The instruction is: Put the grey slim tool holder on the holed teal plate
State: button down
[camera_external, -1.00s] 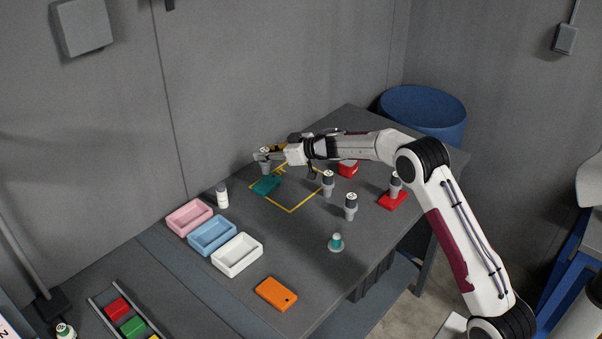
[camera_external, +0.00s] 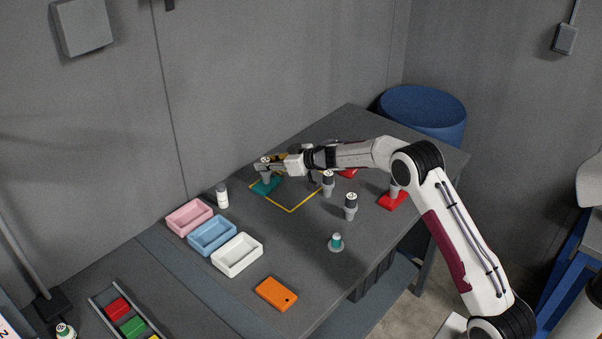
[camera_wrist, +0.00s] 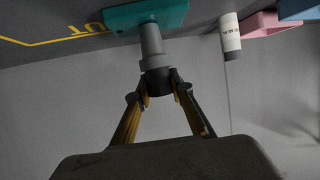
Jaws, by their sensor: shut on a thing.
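The grey slim tool holder (camera_wrist: 152,45) is upright in my gripper (camera_wrist: 159,88), whose two fingers are closed on its dark upper part. In the outside view the holder (camera_external: 266,178) stands over the teal plate (camera_external: 262,189), with my gripper (camera_external: 268,166) around its top. The wrist view shows the holder's foot against the teal plate (camera_wrist: 172,10). I cannot tell whether it touches the plate or hovers just above.
A white bottle (camera_external: 222,196) stands left of the plate. Pink (camera_external: 189,218), blue (camera_external: 212,236) and white (camera_external: 237,256) trays lie at front left. Other grey holders (camera_external: 328,184) (camera_external: 351,207) stand to the right. Yellow tape (camera_external: 293,210) marks the table. An orange plate (camera_external: 276,294) lies in front.

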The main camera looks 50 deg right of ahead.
jog(key=c, duration=1.8)
grip_release()
jog(key=shift+f, duration=0.1)
jog(key=shift+s+d+r, duration=0.15)
jog(key=shift+s+r, duration=0.2)
jog(key=shift+s, duration=0.05)
jog(key=shift+v, duration=5.55)
